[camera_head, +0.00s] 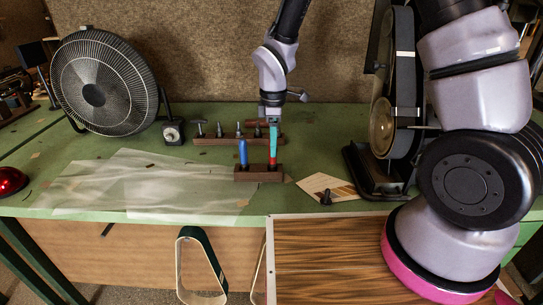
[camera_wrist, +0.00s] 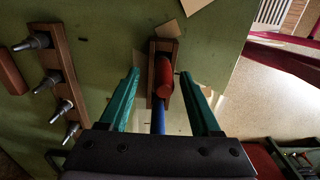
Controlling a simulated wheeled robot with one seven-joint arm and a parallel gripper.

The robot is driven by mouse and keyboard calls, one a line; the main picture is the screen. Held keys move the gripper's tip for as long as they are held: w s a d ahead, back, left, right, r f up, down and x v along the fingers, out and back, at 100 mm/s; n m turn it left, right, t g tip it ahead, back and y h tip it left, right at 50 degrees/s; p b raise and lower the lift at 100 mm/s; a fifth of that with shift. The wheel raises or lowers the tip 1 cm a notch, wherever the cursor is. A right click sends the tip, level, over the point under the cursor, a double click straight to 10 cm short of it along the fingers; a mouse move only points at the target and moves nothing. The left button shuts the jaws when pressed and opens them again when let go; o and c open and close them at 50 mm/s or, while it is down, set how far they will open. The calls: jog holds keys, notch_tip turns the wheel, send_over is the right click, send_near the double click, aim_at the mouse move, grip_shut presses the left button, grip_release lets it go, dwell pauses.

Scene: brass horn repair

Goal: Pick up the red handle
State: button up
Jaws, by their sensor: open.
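The red handle (camera_head: 273,158) stands upright in the right end of a small dark wooden block (camera_head: 258,175) on the green bench. A blue handle (camera_head: 243,152) stands in the same block to its left. My gripper (camera_head: 272,131) is directly above the block, pointing down, with its teal fingers over the upper part of the red handle. In the wrist view the fingers of my gripper (camera_wrist: 160,76) are open, one on each side of the red handle (camera_wrist: 163,78). The blue handle (camera_wrist: 158,120) shows just beyond it, partly hidden by the gripper body.
A wooden rack (camera_head: 210,141) with several metal-tipped tools stands behind the block. A fan (camera_head: 103,82) is at the back left, a black upright machine (camera_head: 397,100) at the right. A card (camera_head: 325,187) lies right of the block. Translucent sheets (camera_head: 150,185) cover the left bench.

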aim_at(272, 166)
jog(key=f, duration=0.5)
jog(key=shift+s+a+f, duration=0.1)
jog(key=shift+s+f, duration=0.05)
jog(key=shift+s, duration=0.05)
grip_shut()
